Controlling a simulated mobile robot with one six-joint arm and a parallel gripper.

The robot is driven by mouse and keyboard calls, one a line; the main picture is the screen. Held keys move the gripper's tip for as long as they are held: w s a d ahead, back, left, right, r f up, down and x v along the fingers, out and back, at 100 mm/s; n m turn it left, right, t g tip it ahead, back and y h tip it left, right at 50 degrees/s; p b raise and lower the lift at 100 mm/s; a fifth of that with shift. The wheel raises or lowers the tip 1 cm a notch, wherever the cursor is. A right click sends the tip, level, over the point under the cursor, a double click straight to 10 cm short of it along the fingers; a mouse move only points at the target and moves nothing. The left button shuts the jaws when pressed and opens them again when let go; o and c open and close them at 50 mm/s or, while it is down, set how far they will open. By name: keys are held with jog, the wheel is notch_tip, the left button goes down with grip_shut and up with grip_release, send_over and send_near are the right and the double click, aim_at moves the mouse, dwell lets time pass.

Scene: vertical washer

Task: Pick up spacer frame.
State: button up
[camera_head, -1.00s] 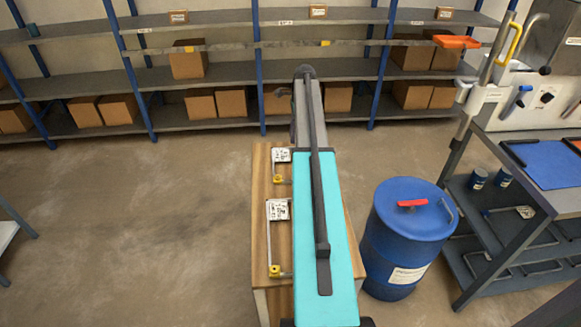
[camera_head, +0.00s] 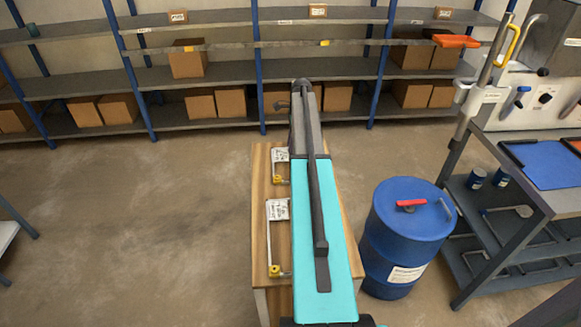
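Two thin metal frames with white tags and yellow knobs lie along the wooden bench (camera_head: 260,215); they look like spacer frames. The nearer frame (camera_head: 268,245) has its tag (camera_head: 277,209) at the far end and its knob (camera_head: 275,270) at the near end. The farther frame (camera_head: 274,170) lies beyond it, partly covered by my arm. I cannot tell which one is meant. My teal and grey arm stretches away over the right of the bench. A small dark part shows left of its far end. My gripper's fingers are hidden behind the arm.
Shelving (camera_head: 225,75) with cardboard boxes spans the back. The floor (camera_head: 140,220) to the left is clear.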

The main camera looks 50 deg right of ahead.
jog(key=shift+c, duration=0.3)
grip_shut()
jog(key=shift+r, duration=0.2)
jog(key=shift+r+b, duration=0.3)
jog(key=shift+r, duration=0.65)
jog(key=shift+s+r, duration=0.35)
jog(key=shift+r, duration=0.3)
jog(key=s, duration=0.5)
jog(key=s+r+b, duration=0.1)
jog(key=s, duration=0.4)
jog(key=s+a+b, duration=0.1)
jog(key=s, duration=0.4)
jog(key=shift+s+r, duration=0.1)
jog(key=shift+r, duration=0.15)
